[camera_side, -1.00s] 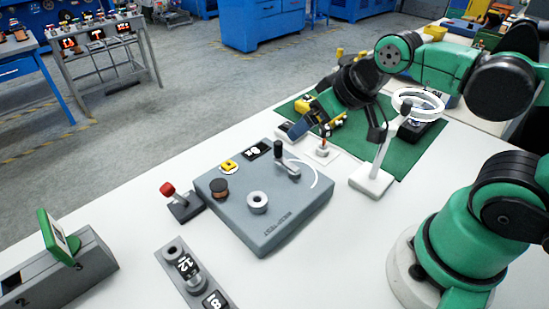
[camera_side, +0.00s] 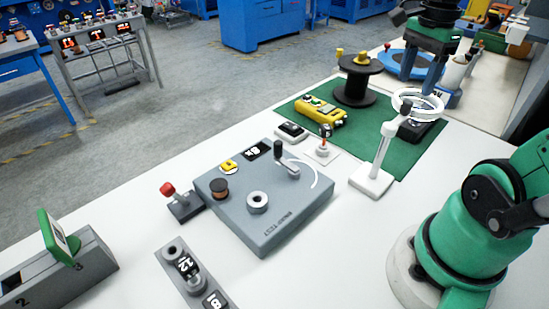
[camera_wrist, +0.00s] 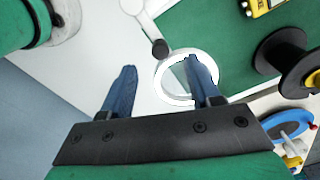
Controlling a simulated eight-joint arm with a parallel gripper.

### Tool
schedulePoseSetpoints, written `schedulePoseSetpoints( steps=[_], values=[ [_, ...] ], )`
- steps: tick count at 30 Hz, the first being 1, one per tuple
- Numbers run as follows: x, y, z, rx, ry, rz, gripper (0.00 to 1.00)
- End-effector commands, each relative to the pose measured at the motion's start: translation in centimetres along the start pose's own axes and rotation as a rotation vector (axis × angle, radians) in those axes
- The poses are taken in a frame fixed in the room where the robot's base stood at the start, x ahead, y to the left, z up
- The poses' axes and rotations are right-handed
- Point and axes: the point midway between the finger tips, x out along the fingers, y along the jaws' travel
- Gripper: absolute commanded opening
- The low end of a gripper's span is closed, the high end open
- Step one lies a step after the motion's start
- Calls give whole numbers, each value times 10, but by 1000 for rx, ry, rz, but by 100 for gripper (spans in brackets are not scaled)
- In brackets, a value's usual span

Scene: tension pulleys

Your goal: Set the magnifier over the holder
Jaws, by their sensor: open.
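The magnifier is a white ring (camera_side: 434,108) on a jointed arm above a white base (camera_side: 371,182), at the green mat's front edge. Its ring also shows in the wrist view (camera_wrist: 170,96). A small upright holder-like piece (camera_side: 323,150) with a dark and orange top stands on a white pad left of the magnifier; I cannot be sure that it is the holder. My gripper (camera_wrist: 160,68) is open with nothing held. Its right finger overlaps the ring in the wrist view; contact cannot be told. In the side view my gripper (camera_side: 425,75) is above and behind the ring.
A black spool (camera_side: 356,82), a yellow box (camera_side: 325,112) and a small dark device (camera_side: 292,131) are on or by the green mat (camera_side: 400,150). A grey test box (camera_side: 290,218), a red-knobbed lever (camera_side: 183,203) and a numbered rack (camera_side: 190,270) are farther forward.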

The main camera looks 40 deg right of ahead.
Motion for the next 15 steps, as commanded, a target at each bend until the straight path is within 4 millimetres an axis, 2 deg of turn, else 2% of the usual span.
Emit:
schedulePoseSetpoints(
  steps=[9,15],
  values=[
    [38,0,0,-6,3,-3,56],
    [47,0,1,-7,3,-4,56]
  ],
)
